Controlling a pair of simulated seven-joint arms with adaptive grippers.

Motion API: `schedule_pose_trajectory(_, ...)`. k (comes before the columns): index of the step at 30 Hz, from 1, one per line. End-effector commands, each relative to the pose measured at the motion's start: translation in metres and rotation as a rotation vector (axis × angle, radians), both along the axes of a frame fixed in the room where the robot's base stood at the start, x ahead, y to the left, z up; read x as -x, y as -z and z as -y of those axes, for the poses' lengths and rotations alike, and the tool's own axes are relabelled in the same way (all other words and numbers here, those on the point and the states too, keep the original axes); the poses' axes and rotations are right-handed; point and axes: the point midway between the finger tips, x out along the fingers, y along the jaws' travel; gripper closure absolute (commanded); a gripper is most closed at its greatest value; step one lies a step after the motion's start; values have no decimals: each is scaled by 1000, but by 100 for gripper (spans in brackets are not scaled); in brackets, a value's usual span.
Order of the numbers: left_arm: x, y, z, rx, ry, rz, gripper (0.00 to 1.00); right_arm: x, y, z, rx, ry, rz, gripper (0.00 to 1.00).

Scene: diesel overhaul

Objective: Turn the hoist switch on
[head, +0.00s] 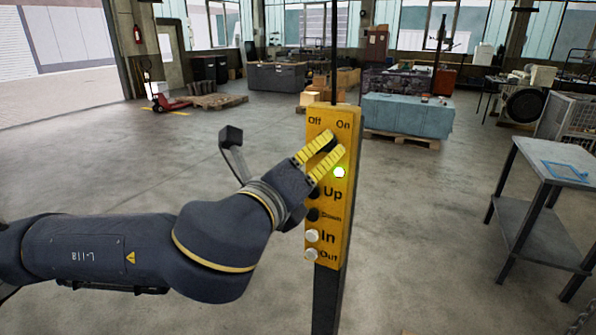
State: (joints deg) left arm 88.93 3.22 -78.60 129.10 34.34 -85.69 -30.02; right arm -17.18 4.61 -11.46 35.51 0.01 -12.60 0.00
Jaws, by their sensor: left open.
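The yellow hoist control panel (347,220) stands upright on a dark post in the middle of the head view. Its top carries "Off" at left and "On" at right. A dark part, which may be the switch, shows just below the labels and is mostly hidden by my fingers. My left gripper (337,142) is open, its two yellow-striped fingers at the upper face of the panel below the labels. I cannot tell whether they touch the switch. My right gripper is not in view.
Buttons marked Up, Down, In and Out run down the panel below my gripper; the In button (312,236) is white. A grey table (558,158) stands at the right. A blue-covered bench (407,118) is behind. The floor around the post is clear.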

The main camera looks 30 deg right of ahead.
Motion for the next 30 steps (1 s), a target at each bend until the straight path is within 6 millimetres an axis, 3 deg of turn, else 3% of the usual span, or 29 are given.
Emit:
schedule_pose_trajectory(6, 19, 0, -26, 1, 1, 0, 36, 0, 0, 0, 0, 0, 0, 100)
schedule_pose_trajectory(12, 27, 0, -38, 0, 0, 0, 36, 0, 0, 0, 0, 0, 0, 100)
schedule_pose_trajectory(30, 30, 0, -41, 3, 0, -4, 36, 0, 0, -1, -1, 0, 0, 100)
